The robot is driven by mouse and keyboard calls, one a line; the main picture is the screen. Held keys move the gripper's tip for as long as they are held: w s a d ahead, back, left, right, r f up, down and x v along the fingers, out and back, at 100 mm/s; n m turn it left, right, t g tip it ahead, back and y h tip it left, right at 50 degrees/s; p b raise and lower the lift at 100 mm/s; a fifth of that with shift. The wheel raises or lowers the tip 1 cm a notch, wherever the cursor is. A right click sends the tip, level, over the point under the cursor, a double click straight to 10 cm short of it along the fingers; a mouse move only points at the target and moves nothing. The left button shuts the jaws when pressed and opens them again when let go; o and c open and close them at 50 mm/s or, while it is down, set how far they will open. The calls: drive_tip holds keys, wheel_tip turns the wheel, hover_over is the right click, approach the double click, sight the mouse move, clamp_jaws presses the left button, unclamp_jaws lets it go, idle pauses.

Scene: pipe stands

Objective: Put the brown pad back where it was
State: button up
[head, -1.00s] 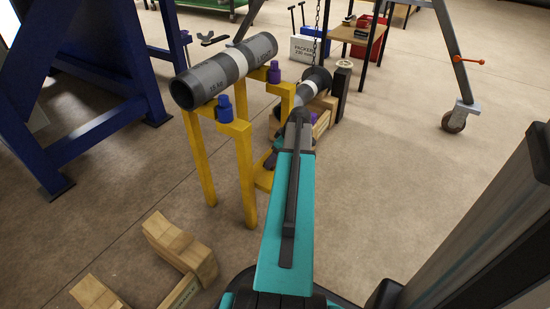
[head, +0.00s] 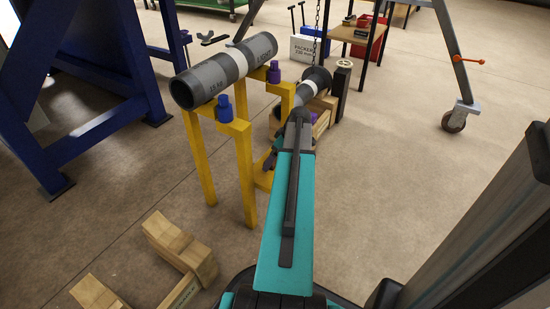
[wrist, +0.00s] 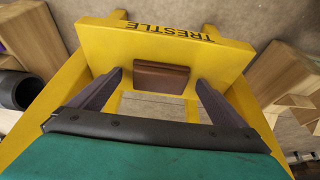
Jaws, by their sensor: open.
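The brown pad (wrist: 161,77) is a small block on the yellow trestle (wrist: 190,52), near the edge of its lettered plate in the wrist view. My gripper (wrist: 158,82) is open. Its two dark fingers stand left and right of the pad, with a gap on each side. I cannot tell whether the pad rests flat on the plate. In the head view the yellow trestle (head: 242,160) stands left of my arm. The pad is hidden there, and most of my gripper is behind the arm.
A grey pipe (head: 222,72) lies across the trestle's top, by blue (head: 224,108) and purple (head: 274,72) pieces. A second pipe (head: 314,84) and wooden blocks are just beyond my arm. Wooden cradles (head: 180,245) lie on the floor at lower left.

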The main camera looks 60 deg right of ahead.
drive_tip(key=shift+r, duration=0.15)
drive_tip(key=p+v, duration=0.5)
drive_tip(key=v, duration=0.1)
drive_tip(key=shift+s+r, duration=0.2)
drive_tip(key=shift+r, duration=0.15)
idle(0.8)
drive_tip(key=shift+s, duration=0.1)
idle(0.5)
